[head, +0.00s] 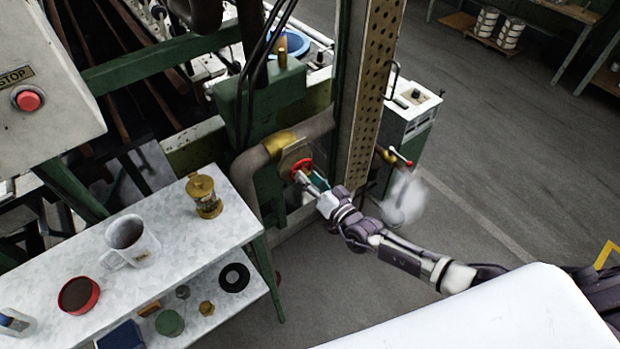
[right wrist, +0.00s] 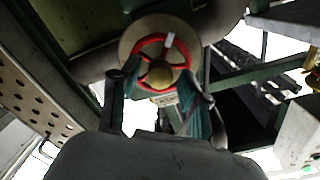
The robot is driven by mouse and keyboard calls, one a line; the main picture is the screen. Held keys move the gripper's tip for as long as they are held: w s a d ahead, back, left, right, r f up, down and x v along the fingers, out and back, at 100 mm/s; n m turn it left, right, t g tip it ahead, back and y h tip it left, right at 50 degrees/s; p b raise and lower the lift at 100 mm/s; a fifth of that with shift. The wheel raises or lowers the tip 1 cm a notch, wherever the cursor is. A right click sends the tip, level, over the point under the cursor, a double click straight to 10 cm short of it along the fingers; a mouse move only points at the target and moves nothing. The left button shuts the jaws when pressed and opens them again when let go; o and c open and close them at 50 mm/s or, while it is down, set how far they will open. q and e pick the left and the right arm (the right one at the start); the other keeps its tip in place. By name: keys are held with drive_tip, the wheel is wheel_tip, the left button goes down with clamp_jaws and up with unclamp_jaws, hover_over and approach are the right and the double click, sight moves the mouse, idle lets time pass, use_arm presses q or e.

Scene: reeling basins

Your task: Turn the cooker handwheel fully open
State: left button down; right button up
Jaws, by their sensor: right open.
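The cooker handwheel (head: 301,168) is a small red wheel on a round brass-coloured plate, low on the green machine. In the right wrist view the handwheel (right wrist: 158,60) shows face-on, with red spokes, a brass hub and a white mark near the top of its rim. My right gripper (head: 309,178) reaches it from the lower right. In the right wrist view its two fingers (right wrist: 158,80) are open, one on each side of the lower wheel. I cannot tell whether they touch the rim. My left gripper is not in view.
A marble-topped table (head: 170,215) with a brass pot (head: 203,195), a white jug (head: 131,242) and a red tin (head: 78,295) stands at left. A stop-button box (head: 40,85) hangs above it. A perforated post (head: 368,90) rises beside my right arm.

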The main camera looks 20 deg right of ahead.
drive_tip(key=shift+m+b, duration=6.05)
drive_tip(key=shift+m, duration=8.35)
clamp_jaws()
drive_tip(key=n+p, duration=0.1)
drive_tip(key=n, duration=0.2)
drive_tip(key=n+p, duration=0.1)
drive_tip(key=n, duration=0.3)
drive_tip(key=n+p, duration=0.2)
drive_tip(key=n, duration=0.1)
drive_tip(key=shift+r+n, duration=0.3)
drive_tip(key=shift+r, duration=0.1)
drive_tip(key=n+p, duration=0.4)
drive_tip(key=n, duration=0.6)
drive_tip(key=shift+p, duration=0.4)
drive_tip(key=shift+f+n+p, duration=0.1)
drive_tip(key=shift+n+p, duration=0.25)
drive_tip(key=shift+n, duration=0.75)
drive_tip(key=shift+f+n, duration=0.25)
drive_tip(key=shift+n, duration=0.95)
unclamp_jaws()
